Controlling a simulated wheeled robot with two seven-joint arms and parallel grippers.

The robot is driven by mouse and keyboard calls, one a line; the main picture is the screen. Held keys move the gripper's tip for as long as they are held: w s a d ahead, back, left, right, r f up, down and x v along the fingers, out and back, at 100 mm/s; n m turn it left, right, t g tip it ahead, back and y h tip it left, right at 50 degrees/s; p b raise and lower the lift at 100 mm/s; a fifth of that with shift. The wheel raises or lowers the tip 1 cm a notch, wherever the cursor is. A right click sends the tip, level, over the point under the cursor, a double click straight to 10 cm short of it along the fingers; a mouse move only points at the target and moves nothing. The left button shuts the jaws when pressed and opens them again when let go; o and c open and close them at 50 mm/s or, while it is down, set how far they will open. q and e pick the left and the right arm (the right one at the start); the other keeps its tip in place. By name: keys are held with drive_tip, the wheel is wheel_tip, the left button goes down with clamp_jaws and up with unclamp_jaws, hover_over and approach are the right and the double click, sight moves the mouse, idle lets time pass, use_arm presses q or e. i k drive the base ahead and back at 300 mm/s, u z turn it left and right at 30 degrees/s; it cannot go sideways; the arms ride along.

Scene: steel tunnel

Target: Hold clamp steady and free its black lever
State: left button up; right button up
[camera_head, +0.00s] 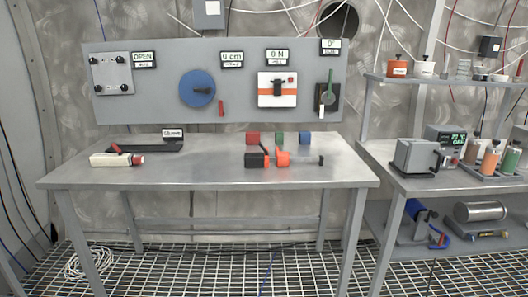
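What looks like the clamp lies on the right half of the steel table (200,175): a black block (254,160), an orange part (283,158) beside it, and a thin grey bar running right to a small dark end (321,160). A short, thin dark and orange piece (265,149) rises between the block and the orange part. Which piece is the black lever is too small to tell. Neither of my grippers is in view, and nothing touches the clamp.
Red (252,138), green (279,138) and blue (305,138) blocks stand behind the clamp. A black tray (150,147) and a white-and-red tool (117,160) lie left. A panel (225,90) rises behind. The table's middle front is clear. A side bench (420,175) holds equipment.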

sight(266, 153)
drive_tip(key=z, duration=0.45)
drive_tip(key=i, duration=2.05)
drive_tip(key=u, duration=0.45)
